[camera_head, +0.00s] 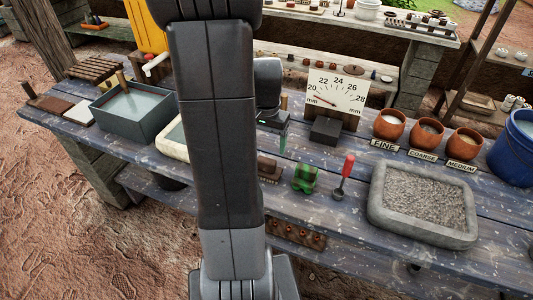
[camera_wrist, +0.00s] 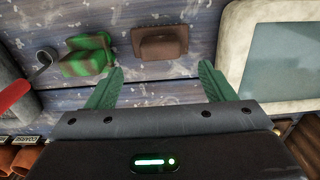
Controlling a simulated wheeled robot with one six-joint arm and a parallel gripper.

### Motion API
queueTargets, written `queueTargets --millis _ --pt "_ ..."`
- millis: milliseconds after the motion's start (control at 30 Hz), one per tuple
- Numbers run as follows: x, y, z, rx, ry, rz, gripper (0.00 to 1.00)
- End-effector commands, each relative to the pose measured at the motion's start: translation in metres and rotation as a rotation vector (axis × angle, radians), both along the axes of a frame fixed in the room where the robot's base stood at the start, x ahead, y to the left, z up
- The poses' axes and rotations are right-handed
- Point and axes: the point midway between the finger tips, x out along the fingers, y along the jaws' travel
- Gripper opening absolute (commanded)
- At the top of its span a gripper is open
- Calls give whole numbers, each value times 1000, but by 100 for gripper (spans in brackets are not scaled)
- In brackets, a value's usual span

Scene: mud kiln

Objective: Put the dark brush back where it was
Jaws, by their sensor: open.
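A dark brown block-shaped thing, which looks like the dark brush (camera_head: 268,167), lies on the blue-grey table between the pale-rimmed tray and a green object. It also shows in the wrist view (camera_wrist: 160,42), just beyond my fingertips. My gripper (camera_wrist: 161,72) is open, with its green fingers apart and nothing between them. In the head view my gripper (camera_head: 283,140) is above the table, behind the brown thing, and partly hidden by my arm. Another dark brown block (camera_head: 50,104) lies at the table's left end; I cannot tell what it is.
A stone tray of grit (camera_head: 423,245), orange pots (camera_head: 389,125) and a dial board (camera_head: 337,93) are farther right. A grey water basin (camera_head: 150,122) stands left.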

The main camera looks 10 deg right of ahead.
Motion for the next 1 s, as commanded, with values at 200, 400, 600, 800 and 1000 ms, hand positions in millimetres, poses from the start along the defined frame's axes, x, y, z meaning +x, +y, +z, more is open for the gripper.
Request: queueTargets --millis 200,400,600,800,1000 --pt "1 0 27 0 -2 0 76" --pt "0 0 31 0 0 0 76" --pt "0 0 30 0 0 0 76" --pt "0 0 30 0 0 0 76" --pt "0 0 30 0 0 0 76"
